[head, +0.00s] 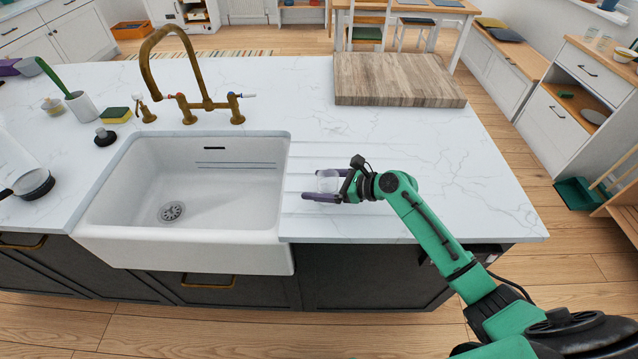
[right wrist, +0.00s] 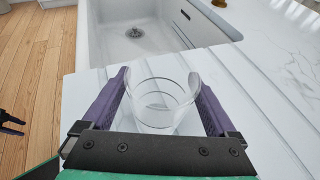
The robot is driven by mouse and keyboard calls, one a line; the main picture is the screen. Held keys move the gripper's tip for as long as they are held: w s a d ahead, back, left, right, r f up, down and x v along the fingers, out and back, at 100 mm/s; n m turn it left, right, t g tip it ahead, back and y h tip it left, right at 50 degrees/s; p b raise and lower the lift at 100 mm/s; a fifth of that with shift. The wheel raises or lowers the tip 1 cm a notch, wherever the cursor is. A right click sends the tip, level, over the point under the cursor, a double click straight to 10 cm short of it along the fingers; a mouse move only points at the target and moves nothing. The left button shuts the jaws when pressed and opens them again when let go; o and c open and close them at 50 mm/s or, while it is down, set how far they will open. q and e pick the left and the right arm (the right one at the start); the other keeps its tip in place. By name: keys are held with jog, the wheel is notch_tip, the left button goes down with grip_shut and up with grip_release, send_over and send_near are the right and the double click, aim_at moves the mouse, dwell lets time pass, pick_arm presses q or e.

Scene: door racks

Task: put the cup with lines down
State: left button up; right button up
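The cup (head: 327,182) is clear glass with faint lines around it. It is upright at the drainer grooves, right of the sink. It also shows in the right wrist view (right wrist: 160,103). My right gripper (head: 322,184) comes in from the right, with one purple finger against each side of the cup. In the right wrist view the fingers (right wrist: 161,85) meet the glass wall, and the cup looks empty. I cannot tell whether its base touches the countertop. My left gripper does not show in the head view.
The white sink (head: 285,200) with a brass tap (head: 207,105) lies left of the cup. A wooden board (head: 395,80) lies at the back right. The white countertop (head: 430,160) right of the cup is clear, apart from my arm over it. The counter's front edge is close.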

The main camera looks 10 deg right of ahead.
jog(key=shift+r, duration=0.15)
jog(key=b+v, duration=0.1)
jog(key=v, duration=1)
jog(key=shift+s+d+b, duration=0.15)
jog(key=shift+b, duration=0.2)
jog(key=shift+s+d+r, duration=0.2)
